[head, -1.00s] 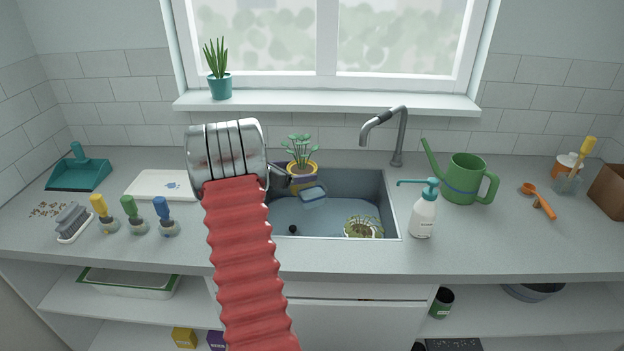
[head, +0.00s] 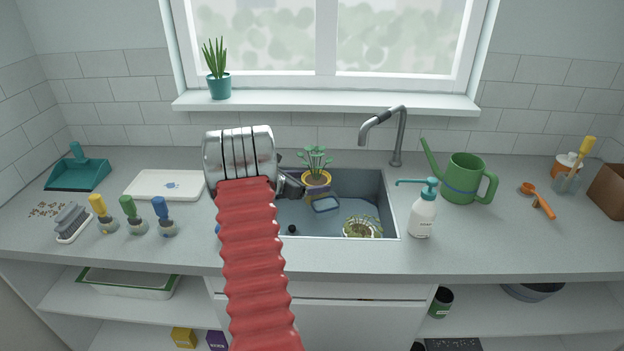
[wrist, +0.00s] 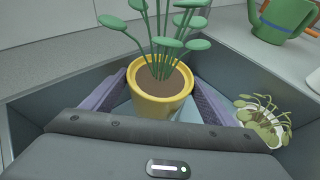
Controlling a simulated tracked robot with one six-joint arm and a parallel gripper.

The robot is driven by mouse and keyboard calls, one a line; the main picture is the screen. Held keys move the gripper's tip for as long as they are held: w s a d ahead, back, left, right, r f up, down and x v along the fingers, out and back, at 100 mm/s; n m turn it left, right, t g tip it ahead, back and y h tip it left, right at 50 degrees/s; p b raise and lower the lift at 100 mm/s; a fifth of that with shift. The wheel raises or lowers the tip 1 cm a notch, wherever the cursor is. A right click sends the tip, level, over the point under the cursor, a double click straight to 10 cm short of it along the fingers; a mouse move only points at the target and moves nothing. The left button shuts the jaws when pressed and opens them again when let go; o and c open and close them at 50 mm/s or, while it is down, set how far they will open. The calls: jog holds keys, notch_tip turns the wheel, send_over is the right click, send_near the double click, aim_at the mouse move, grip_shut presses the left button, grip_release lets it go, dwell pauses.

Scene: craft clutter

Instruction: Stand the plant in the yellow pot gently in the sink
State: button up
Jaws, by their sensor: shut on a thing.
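The plant in the yellow pot (head: 317,180) has round green leaves and stands upright between the purple-padded fingers of my gripper (head: 316,186). In the wrist view the yellow pot (wrist: 160,100) is clasped by the pads at its left and right. My gripper is shut on it. The grey sink (head: 391,215) lies beneath, and the pot is over its back part. Whether the pot's base touches the sink floor is hidden.
A drooping pale plant (head: 362,229) sits at the sink's front right. The faucet (head: 400,140) stands behind, with a soap bottle (head: 422,212) to the right.

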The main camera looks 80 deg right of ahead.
jog(key=shift+f, duration=3)
jog(key=shift+f, duration=0.25)
